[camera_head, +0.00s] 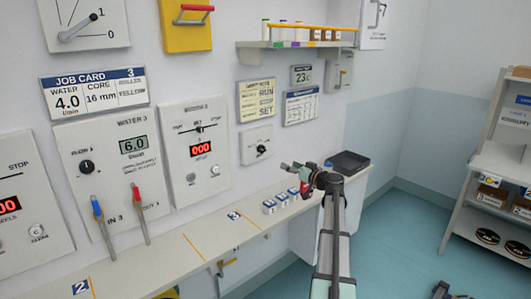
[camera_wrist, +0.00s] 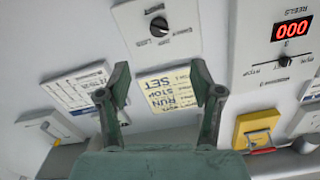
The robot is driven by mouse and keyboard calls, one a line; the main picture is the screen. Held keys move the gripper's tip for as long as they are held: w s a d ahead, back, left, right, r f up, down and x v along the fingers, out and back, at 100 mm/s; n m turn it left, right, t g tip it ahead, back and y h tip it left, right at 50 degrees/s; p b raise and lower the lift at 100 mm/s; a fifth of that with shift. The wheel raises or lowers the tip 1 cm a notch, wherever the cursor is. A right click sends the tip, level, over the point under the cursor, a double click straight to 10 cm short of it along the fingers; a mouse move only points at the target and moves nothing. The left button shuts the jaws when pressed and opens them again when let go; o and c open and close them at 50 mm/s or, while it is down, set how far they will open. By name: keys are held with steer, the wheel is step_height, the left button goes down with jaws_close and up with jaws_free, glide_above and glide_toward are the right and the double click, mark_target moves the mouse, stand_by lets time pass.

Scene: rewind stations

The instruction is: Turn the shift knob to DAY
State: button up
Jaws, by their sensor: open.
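A small white panel (camera_head: 249,139) with a black knob (camera_head: 261,148) is on the wall below the yellow note; I take it to be the shift knob. Its labels are too small to read, and I cannot tell which setting it points to. In the wrist view, which is turned over, the panel (camera_wrist: 182,44) and its black knob (camera_wrist: 159,27) show at the top, beyond my fingertips. My gripper (camera_head: 299,174) is open and empty, to the right of and lower than the knob in the head view. Its fingers stand apart in the wrist view (camera_wrist: 160,67), not touching the knob.
A yellow note (camera_head: 256,100) hangs above the panel. A counter panel (camera_head: 188,165) with a red display is to its left. A shelf (camera_head: 295,44) with bottles and boxes juts out above. The ledge (camera_head: 205,240) below holds small blue-white boxes (camera_head: 281,201) and a dark tray (camera_head: 348,162).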

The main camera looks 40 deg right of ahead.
steer(key=r, duration=0.1)
steer(key=p, duration=0.6)
glide_toward(264, 150)
steer(key=w, duration=0.7)
steer(key=shift+w+a, duration=0.2)
steer(key=shift+a, duration=0.05)
steer(key=shift+w+a+f, duration=0.1)
steer(key=shift+w+f, duration=0.05)
steer(key=shift+w, duration=0.7)
steer(key=c, duration=1.1)
